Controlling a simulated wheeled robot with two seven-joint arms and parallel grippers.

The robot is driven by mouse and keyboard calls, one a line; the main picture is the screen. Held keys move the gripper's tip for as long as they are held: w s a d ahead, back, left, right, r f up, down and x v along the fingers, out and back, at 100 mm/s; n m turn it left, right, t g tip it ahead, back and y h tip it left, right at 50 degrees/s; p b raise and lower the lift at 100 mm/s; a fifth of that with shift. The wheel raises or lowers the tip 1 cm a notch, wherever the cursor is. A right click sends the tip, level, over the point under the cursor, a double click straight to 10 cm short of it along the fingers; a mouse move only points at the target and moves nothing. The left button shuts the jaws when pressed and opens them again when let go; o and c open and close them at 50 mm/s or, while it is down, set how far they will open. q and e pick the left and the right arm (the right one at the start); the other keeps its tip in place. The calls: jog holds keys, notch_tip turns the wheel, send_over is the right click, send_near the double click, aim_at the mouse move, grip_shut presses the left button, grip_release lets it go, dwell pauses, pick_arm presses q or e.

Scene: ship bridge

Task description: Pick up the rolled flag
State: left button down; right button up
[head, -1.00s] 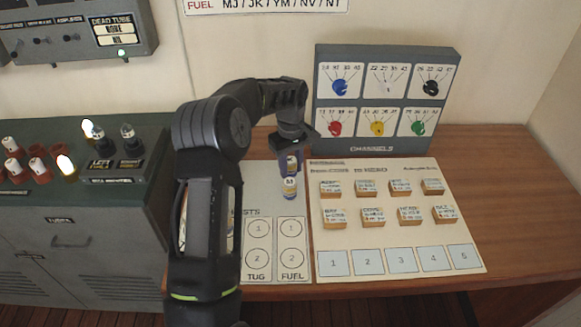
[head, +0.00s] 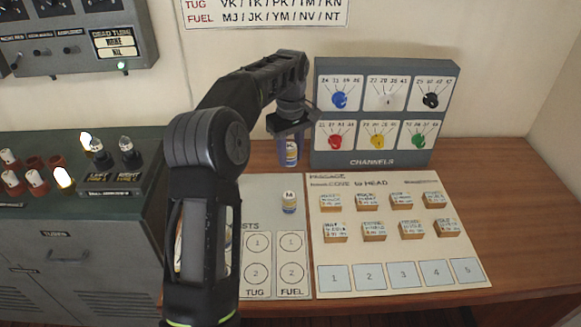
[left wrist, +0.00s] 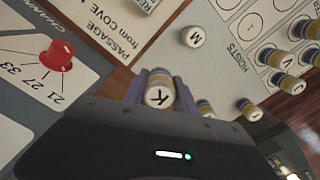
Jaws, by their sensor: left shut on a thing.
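My left gripper (head: 290,150) is shut on a rolled flag (head: 291,153), a small white, blue and yellow roll. In the left wrist view the roll (left wrist: 160,96) sits between the purple fingers (left wrist: 160,88), with a K on its end. It appears to be held above the surface, near the front of the channel panel. Another rolled flag, marked M (head: 289,202), stands on the hoists board (head: 262,215), in front of my gripper and apart from it. More rolled flags (left wrist: 283,82) show in the left wrist view; my arm hides them in the head view.
The grey channel panel (head: 385,160) with coloured knobs stands just right of my left gripper. The passage board (head: 345,255) with several small wooden blocks lies to the right. Bare wooden desk (head: 490,190) is free beyond it.

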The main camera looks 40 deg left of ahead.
pick_arm(q)
jog(key=shift+r, duration=0.25)
dwell(0.5)
